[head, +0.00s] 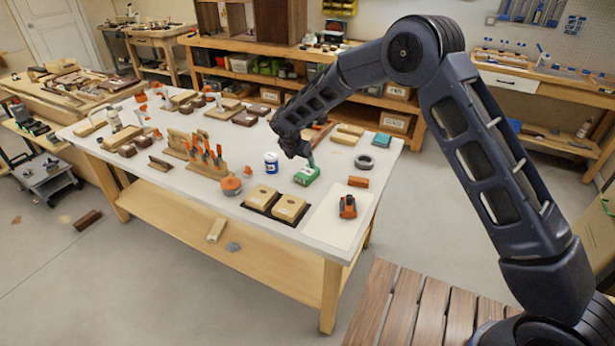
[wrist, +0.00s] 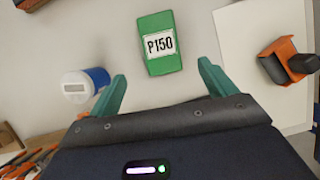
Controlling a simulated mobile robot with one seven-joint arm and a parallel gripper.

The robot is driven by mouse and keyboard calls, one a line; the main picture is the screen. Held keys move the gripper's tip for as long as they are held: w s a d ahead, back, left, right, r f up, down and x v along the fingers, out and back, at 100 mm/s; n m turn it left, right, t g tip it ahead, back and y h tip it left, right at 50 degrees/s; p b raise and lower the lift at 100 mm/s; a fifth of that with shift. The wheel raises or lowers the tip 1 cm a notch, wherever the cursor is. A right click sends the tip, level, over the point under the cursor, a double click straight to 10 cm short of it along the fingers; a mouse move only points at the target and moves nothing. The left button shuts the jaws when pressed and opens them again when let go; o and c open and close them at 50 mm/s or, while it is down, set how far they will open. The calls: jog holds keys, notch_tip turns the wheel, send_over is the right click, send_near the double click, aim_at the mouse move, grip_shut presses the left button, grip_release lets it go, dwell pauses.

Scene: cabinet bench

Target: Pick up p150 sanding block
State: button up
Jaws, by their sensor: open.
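The P150 sanding block is a green block with a white label reading "P150". It lies on the white bench top near the middle right in the head view (head: 306,175). In the wrist view the block (wrist: 159,55) lies ahead of my fingertips, roughly centred between them. My gripper (wrist: 162,82) has two green fingers spread apart with nothing between them. In the head view my gripper (head: 308,159) hangs just above and behind the block, partly overlapping it; I cannot tell the exact gap.
A blue-and-white jar (head: 271,163) stands to the block's left. Wooden blocks on a black tray (head: 262,211) lie in front. A white board (head: 338,229) carries an orange-and-black tool (head: 347,207). An orange block (head: 358,182) and a grey ring (head: 364,162) lie to the right.

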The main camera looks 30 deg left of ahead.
aim_at(307, 171)
jog(key=x, duration=0.5)
jog(key=shift+w+f, duration=0.1)
jog(key=shift+f, duration=0.15)
jog(key=shift+w+x, duration=0.15)
jog(key=shift+x, duration=1.15)
jog(key=shift+w+x, duration=0.2)
jog(key=shift+x, duration=1.1)
jog(key=shift+d, duration=0.15)
jog(key=shift+c, duration=0.4)
jog(key=c, duration=1.1)
